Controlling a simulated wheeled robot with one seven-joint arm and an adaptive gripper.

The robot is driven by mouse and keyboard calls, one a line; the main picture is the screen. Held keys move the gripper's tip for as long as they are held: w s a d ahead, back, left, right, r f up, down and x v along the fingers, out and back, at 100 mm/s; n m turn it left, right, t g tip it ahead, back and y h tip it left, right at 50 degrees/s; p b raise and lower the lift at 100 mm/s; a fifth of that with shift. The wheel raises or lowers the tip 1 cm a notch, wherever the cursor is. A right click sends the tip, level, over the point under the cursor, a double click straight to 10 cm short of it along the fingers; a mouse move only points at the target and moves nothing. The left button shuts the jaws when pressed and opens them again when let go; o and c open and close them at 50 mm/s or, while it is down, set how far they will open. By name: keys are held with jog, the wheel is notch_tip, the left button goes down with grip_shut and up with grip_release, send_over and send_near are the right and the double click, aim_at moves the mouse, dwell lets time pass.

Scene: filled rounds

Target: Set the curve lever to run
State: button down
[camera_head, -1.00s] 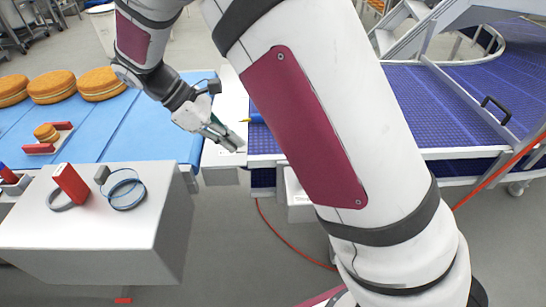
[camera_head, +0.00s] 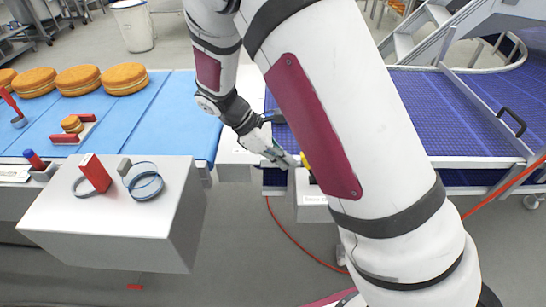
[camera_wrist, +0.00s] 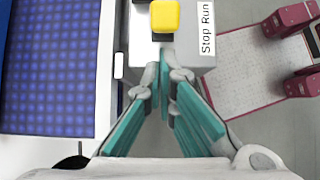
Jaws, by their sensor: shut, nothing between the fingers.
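A yellow lever knob (camera_wrist: 165,16) stands at the top of the wrist view, with a dark part under it. Beside it is a white label (camera_wrist: 207,28) reading "Stop Run"; the knob appears alongside the word "Run". The grey lever box (camera_head: 313,207) is partly covered by my arm.
A blue belt with orange cakes (camera_head: 79,79) lies at the left. A blue mesh conveyor (camera_head: 450,115) runs behind my arm. A red cable (camera_head: 292,238) hangs to the floor.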

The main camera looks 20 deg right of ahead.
jog(key=shift+s+d+r, duration=0.1)
jog(key=shift+d+r, duration=0.05)
jog(key=shift+d, duration=0.2)
jog(key=shift+s+d+r+y+p, duration=0.1)
jog(key=shift+d+r+y+p, duration=0.2)
jog(key=shift+y+p, duration=0.1)
